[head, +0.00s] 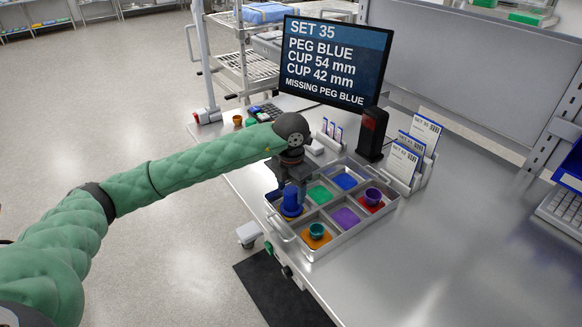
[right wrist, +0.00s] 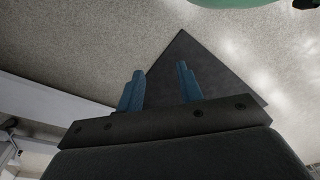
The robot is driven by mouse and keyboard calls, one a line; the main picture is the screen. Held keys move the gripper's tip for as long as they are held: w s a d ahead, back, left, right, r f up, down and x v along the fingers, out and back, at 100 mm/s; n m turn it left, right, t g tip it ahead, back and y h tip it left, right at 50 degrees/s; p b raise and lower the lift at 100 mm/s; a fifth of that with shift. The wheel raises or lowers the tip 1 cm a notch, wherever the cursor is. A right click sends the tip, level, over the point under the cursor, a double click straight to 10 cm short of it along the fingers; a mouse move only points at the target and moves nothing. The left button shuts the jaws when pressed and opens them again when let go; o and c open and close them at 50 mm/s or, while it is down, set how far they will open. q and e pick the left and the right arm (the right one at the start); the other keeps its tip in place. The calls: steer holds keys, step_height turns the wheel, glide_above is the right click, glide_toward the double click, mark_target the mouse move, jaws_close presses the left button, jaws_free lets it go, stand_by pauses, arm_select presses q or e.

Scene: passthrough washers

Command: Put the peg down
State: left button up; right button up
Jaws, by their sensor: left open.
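The blue peg (head: 291,203) stands upright at the left corner compartment of the metal tray (head: 338,246). My left gripper (head: 290,187) is directly above it, pointing down, with its jaws open at the peg's upper end. The fingers partly hide the peg, and I cannot tell whether they touch it. My right gripper (right wrist: 160,88) shows in the right wrist view with two blue fingertips apart and nothing between them.
A monitor (head: 333,62) reading "MISSING PEG BLUE", a black device (head: 371,133) and card holders (head: 410,160) stand behind. A dark floor mat (right wrist: 215,75) lies below.

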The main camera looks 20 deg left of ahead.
arm_select(q)
step_height(320, 180, up, 9)
steer(key=b, duration=0.3)
arm_select(e)
steer(key=w+a+r, duration=0.2)
steer(key=w+r, duration=0.1)
steer(key=r, duration=0.8)
steer(key=shift+r, duration=0.35)
arm_select(q)
steer(key=shift+s+f, duration=0.1)
